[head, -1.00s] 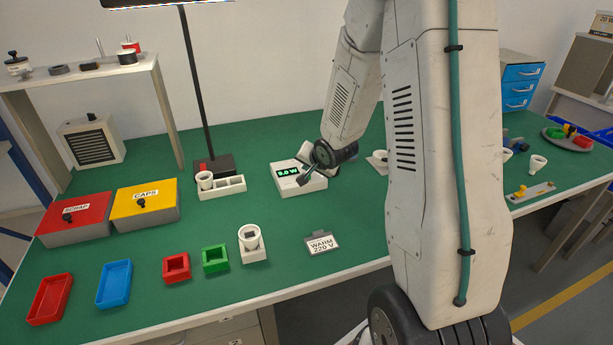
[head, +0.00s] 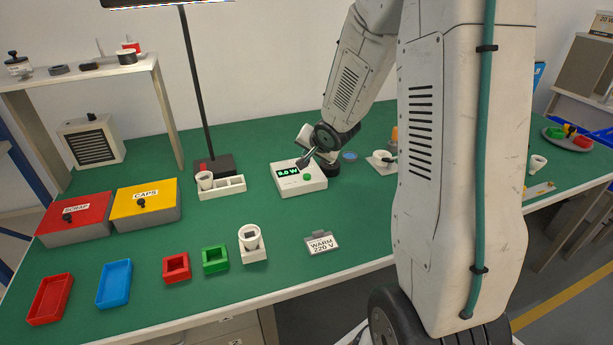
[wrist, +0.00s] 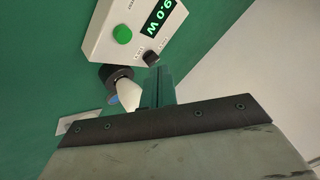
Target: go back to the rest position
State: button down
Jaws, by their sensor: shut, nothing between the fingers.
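My gripper (head: 303,162) is shut and empty. Beside the fingertips is a black round base with a white cone-shaped part (wrist: 128,92). I cannot tell from the view whether the fingers touch it. My arm hides part of the bench to the right.
The green bench (head: 360,220) is clear in front of the meter, apart from a WARM 220 V sign (head: 321,243). A lamp pole (head: 196,85) stands to the left. A white socket on a pad (head: 381,159) stands close to the right of my gripper.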

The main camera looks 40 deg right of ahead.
dwell(0.3)
jog(key=s+f+n+g+h, duration=0.1)
jog(key=s+n+g, duration=0.3)
jog(key=s, duration=0.6)
jog(key=s+a+r+n+g+y, duration=0.1)
jog(key=s+a+r+n, duration=0.2)
jog(key=s+a+r, duration=0.5)
jog(key=s+a+r+n+g+y, duration=0.1)
jog(key=s+a+r+n, duration=0.3)
jog(key=s+a+r, duration=0.4)
jog(key=s+a+g, duration=0.1)
jog(key=s+a, duration=0.2)
jog(key=s, duration=0.4)
jog(key=shift+s+r+g+y, duration=0.3)
jog(key=shift+s+r, duration=0.05)
jog(key=shift+s, duration=0.05)
jog(key=shift+d, duration=0.1)
